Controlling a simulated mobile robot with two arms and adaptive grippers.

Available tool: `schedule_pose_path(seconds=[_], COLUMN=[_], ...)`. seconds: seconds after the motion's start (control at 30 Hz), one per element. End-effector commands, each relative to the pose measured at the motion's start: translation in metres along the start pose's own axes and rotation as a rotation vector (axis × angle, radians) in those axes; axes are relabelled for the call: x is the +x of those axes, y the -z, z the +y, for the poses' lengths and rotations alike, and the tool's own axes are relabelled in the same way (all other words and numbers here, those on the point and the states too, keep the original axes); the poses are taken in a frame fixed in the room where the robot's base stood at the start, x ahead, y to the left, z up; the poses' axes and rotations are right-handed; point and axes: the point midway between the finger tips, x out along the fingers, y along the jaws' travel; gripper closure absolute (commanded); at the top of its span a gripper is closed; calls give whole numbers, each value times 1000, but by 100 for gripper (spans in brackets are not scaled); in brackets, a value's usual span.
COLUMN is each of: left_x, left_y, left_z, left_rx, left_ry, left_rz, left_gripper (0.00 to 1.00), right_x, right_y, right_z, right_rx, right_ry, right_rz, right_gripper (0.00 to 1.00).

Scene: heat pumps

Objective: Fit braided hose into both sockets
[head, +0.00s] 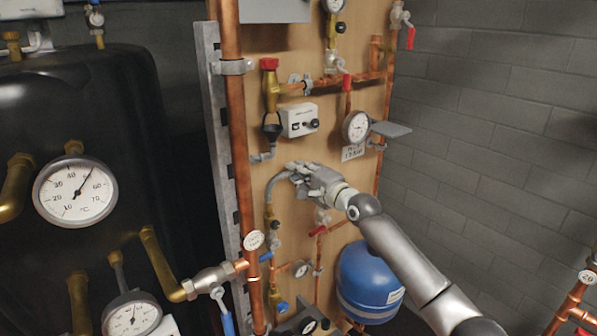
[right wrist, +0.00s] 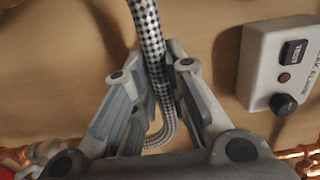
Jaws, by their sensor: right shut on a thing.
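The braided hose (right wrist: 149,45) has a black-and-white checked weave in the right wrist view. It runs from the top edge down between the fingers of my right gripper (right wrist: 152,72) and curves to the left below. In the head view the hose (head: 271,184) is a grey arc beside my right gripper (head: 299,174), its lower part reaching down to the brass fittings on the board. My right gripper is shut on the hose in front of the wooden board. The hose's other end is hidden by the gripper, and I cannot make out the two sockets clearly. My left gripper is not in view.
A white control box (head: 299,120) and a round gauge (head: 356,126) are on the board above the gripper. A thick copper pipe (head: 236,150) stands left of the hose. A black tank (head: 70,120) fills the left.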

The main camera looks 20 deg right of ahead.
Motion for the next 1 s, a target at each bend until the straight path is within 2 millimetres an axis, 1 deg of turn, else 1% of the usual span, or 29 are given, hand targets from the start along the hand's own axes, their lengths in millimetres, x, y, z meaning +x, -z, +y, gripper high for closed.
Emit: schedule_pose_path(seconds=[0.23, 0.7, 0.93, 0.97, 1.0], left_x=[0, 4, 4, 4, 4], left_y=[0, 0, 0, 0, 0], left_z=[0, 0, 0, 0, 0], left_rx=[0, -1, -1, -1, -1], left_ry=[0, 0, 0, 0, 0], left_rz=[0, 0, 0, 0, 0], left_gripper=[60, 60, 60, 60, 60], right_x=[0, 0, 0, 0, 0], right_y=[0, 0, 0, 0, 0], right_z=[-1, 8, 7, 7, 7], right_rx=[0, -1, 0, 0, 0], right_ry=[2, 2, 2, 2, 2], right_rz=[0, 0, 0, 0, 0], right_gripper=[100, 100, 100, 84, 79])
